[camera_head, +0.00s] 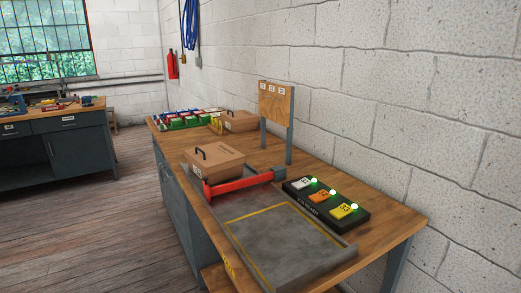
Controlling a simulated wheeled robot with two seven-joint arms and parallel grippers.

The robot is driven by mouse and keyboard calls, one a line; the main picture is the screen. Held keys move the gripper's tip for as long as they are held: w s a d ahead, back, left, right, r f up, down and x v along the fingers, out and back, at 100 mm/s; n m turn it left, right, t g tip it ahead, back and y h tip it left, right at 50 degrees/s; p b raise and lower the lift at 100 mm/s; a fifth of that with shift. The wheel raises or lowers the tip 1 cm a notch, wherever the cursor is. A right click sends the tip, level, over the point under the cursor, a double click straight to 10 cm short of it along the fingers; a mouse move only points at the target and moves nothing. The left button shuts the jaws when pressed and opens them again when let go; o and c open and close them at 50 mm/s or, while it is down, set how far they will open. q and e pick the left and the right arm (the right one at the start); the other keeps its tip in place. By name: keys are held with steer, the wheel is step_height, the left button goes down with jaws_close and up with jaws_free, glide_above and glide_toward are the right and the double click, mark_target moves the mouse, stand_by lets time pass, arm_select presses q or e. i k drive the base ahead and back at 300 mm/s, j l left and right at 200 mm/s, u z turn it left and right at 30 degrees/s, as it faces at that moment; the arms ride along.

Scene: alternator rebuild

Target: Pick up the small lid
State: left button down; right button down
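Two brown boxes with lids and dark handles stand on the wooden workbench (385,232). The nearer brown lid (222,157) lies on its box, beside the red bar, and has a black arched handle at its left. The farther brown lid (240,117) is at the back, near the wall, and looks smaller in the picture. I cannot tell which of them is the small lid. Neither of my grippers is in view.
A red bar (237,184) borders a grey tray (265,222) with yellow lines. A black panel (325,207) with three lit cards lies at right. A wooden board on posts (276,102) stands behind. Red, green and white bins (185,120) fill the far end.

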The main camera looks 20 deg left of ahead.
mark_target(211, 158)
steer(key=i+j+z, duration=0.1)
steer(key=j+z, duration=0.3)
steer(key=j, duration=0.85)
steer(key=j+z, duration=0.35)
steer(key=j, duration=0.85)
steer(key=j+z, duration=0.2)
steer(key=j, duration=0.35)
steer(key=j+z, duration=0.15)
steer(key=j, duration=0.4)
steer(key=j+z, duration=0.2)
steer(key=j, duration=0.35)
steer(key=j+z, duration=0.15)
steer(key=j, duration=0.45)
steer(key=k+j+z, duration=0.2)
steer(key=j, duration=0.3)
steer(key=j+z, duration=0.15)
steer(key=j, duration=0.4)
